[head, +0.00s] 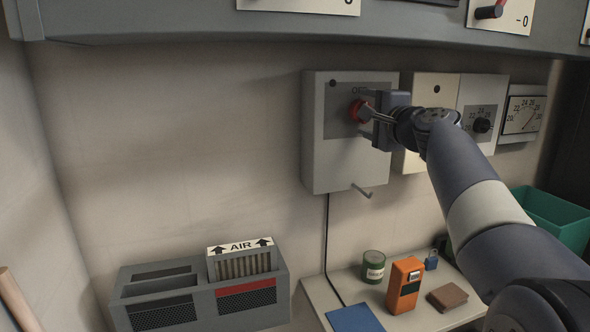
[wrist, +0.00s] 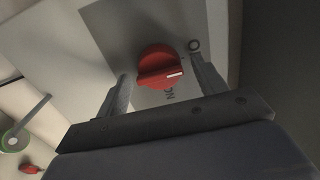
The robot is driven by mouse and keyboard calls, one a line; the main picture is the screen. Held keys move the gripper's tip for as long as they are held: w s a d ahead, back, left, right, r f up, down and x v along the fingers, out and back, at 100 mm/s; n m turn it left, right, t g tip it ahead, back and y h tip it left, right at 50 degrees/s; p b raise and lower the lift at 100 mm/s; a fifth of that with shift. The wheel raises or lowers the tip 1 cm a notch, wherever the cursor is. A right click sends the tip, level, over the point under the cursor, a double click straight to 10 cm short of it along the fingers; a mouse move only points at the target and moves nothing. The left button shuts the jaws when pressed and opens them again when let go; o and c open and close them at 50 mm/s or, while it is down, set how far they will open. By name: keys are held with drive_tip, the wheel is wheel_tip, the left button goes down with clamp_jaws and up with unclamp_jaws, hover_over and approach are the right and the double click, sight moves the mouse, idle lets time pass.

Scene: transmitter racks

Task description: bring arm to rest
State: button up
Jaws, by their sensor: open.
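My gripper (head: 372,112) is raised on my outstretched arm in front of a grey wall box (head: 318,150). A red rotary knob (head: 358,111) sits on the dark plate of that box, with lettering above it that is partly hidden. In the wrist view the red knob (wrist: 158,66) shows between the two open fingers of my gripper (wrist: 160,88), with a white mark on its grip. I cannot tell whether the fingers touch the knob.
A lever (head: 362,190) sticks out under the box. More wall panels, one with a gauge (head: 523,114), stand to the right. Below are a shelf with an orange device (head: 404,285), a green can (head: 373,266), and an air filter unit (head: 200,296). An overhead cabinet edge (head: 200,24) spans the top.

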drive_tip(key=b+v, duration=0.3)
drive_tip(key=v, duration=0.8)
drive_tip(key=w+a+m+p, duration=0.3)
drive_tip(key=w+m+p, duration=0.6)
drive_tip(key=m+p, duration=0.9)
drive_tip(key=p, duration=0.3)
drive_tip(key=shift+w+a+p, duration=0.25)
drive_tip(key=shift+w+p, duration=0.15)
